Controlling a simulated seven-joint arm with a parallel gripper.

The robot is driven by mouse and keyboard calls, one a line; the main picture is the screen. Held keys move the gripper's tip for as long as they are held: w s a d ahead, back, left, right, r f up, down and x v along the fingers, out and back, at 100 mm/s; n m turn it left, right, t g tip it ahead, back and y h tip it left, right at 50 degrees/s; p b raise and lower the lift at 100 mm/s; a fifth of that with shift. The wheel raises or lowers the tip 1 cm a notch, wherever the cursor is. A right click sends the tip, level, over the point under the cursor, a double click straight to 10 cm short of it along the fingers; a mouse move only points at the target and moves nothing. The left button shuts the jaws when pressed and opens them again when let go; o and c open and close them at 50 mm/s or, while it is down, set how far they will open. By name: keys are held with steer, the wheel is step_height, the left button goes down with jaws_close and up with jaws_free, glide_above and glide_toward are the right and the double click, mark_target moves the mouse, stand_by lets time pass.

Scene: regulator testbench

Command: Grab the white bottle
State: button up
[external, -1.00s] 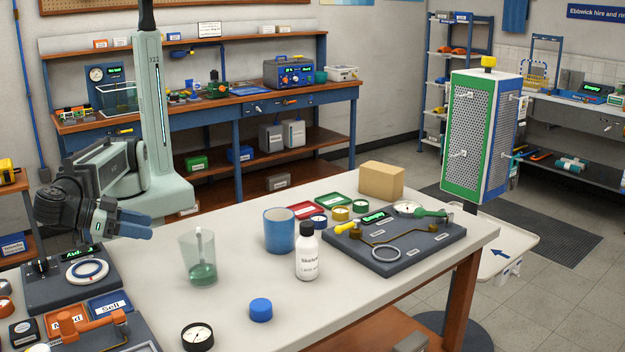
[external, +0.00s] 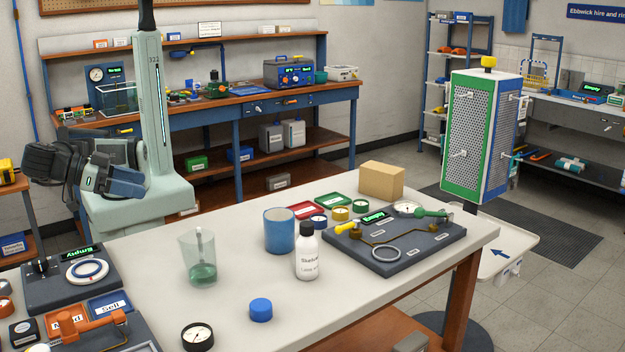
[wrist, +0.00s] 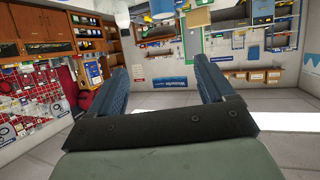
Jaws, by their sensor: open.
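The white bottle (external: 307,256) has a black cap and a printed label. It stands upright on the light table top, just in front of the blue cup (external: 279,231). My gripper (external: 144,184) is up at the left, beyond the table's far left edge and well apart from the bottle. Its two blue fingers also show in the wrist view (wrist: 161,88), spread apart with nothing between them. The bottle is not in the wrist view, which looks out across the room.
A clear beaker (external: 202,260) with green liquid stands left of the bottle, and a blue cap (external: 261,310) lies in front. A dark test board (external: 425,252) is to the right. A cardboard box (external: 381,181) stands at the back. Table space between beaker and bottle is clear.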

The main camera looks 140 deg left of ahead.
step_height(320, 180, up, 6)
steer(key=n+g+h, duration=0.4)
steer(key=h, duration=0.9)
glide_above(306, 237)
steer(key=f, duration=1.3)
steer(key=shift+s+a+f, duration=0.2)
steer(key=shift+s+f, duration=0.1)
steer(key=shift+f, duration=0.1)
steer(key=shift+s+a+f, duration=0.15)
steer(key=shift+f, duration=2.45)
steer(key=shift+c, duration=0.3)
steer(key=c, duration=1.2)
